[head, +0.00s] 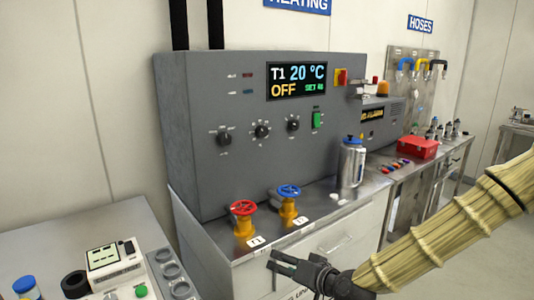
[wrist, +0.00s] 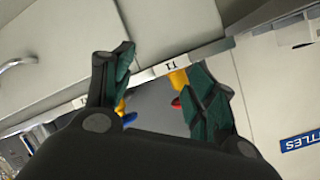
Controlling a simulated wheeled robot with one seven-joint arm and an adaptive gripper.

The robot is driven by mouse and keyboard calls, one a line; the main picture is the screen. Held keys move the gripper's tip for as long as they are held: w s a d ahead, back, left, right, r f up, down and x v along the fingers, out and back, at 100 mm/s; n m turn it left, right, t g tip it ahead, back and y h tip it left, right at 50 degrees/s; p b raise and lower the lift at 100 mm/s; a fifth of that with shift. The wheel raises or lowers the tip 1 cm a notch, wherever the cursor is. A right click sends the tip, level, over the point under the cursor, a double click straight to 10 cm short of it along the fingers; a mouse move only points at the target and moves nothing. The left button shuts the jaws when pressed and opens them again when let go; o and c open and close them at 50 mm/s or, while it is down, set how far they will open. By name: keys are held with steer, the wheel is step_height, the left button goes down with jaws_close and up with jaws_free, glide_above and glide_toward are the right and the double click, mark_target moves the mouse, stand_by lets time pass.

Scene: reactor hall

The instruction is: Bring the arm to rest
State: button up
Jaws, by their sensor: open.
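My gripper (head: 284,266) is in the lower middle of the head view, in front of the heating bench. Its arm reaches in from the right edge. In the wrist view my gripper (wrist: 160,85) shows two dark green fingers spread apart, with nothing held between them. The bench edge, part of a red valve (wrist: 177,102) and part of a blue valve (wrist: 129,118) show beyond the fingers. In the head view the red valve (head: 244,208) and the blue valve (head: 288,192) stand on yellow bodies behind and above my gripper, apart from it.
The grey heating panel (head: 215,160) reads T1 20 °C, OFF. A silver flask (head: 352,163) stands on the bench, with a red box (head: 417,148) farther right. A white instrument (head: 115,265) sits on the left counter. White drawers (head: 335,240) are below the bench.

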steer(key=s+d+f+g+h+p, duration=0.1)
steer(key=s+d+f+g+h, duration=0.15)
steer(key=s+f, duration=0.75)
steer(key=s+d+f+g+h, duration=0.1)
steer(key=s+d+f+g, duration=0.2)
steer(key=s+f, duration=0.8)
steer(key=s+d+f+g+h, duration=0.5)
steer(key=s+d+f, duration=0.7)
steer(key=s+f, duration=0.2)
steer(key=s+p, duration=0.1)
steer(key=s, duration=0.1)
steer(key=shift+s+f, duration=0.25)
steer(key=shift+s, duration=0.15)
steer(key=shift+w, duration=0.1)
